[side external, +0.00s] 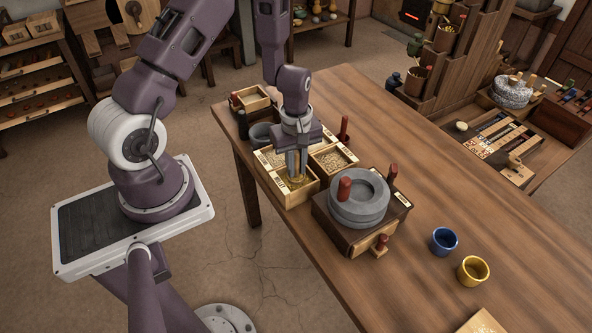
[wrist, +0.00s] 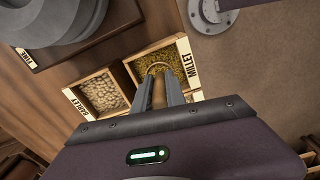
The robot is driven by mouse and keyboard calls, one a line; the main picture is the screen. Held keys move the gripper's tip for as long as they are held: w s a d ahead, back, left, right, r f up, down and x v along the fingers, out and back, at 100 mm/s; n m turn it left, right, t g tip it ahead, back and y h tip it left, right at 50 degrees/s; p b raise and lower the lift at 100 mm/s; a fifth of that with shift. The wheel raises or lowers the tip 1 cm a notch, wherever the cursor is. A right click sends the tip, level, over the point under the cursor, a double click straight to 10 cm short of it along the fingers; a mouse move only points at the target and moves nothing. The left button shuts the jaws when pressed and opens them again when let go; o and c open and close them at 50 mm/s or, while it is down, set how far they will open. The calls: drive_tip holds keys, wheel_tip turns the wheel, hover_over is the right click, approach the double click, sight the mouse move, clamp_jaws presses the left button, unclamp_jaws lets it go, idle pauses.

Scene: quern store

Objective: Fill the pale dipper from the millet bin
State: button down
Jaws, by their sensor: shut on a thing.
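The millet bin (side external: 299,199) is an open pale wooden box at the near-left side of the table. In the wrist view the bin (wrist: 190,72) carries a MILLET label and holds yellow-green grain. My gripper (side external: 297,174) points down into it, and its fingers (wrist: 168,90) are shut on the handle of the pale dipper (wrist: 158,91). The dipper's round rim shows at the grain. Yellow grain shows within and around the rim, so I cannot tell how full the dipper is or how deep it sits. In the side view the fingers and bin wall mostly hide it.
A barley bin (wrist: 100,92) with pale grain stands beside the millet bin. A grey stone quern (side external: 358,203) with a red handle sits on a dark wooden base close to the bins.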

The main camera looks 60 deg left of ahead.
sight(296, 152)
drive_tip(key=shift+r, duration=2.8)
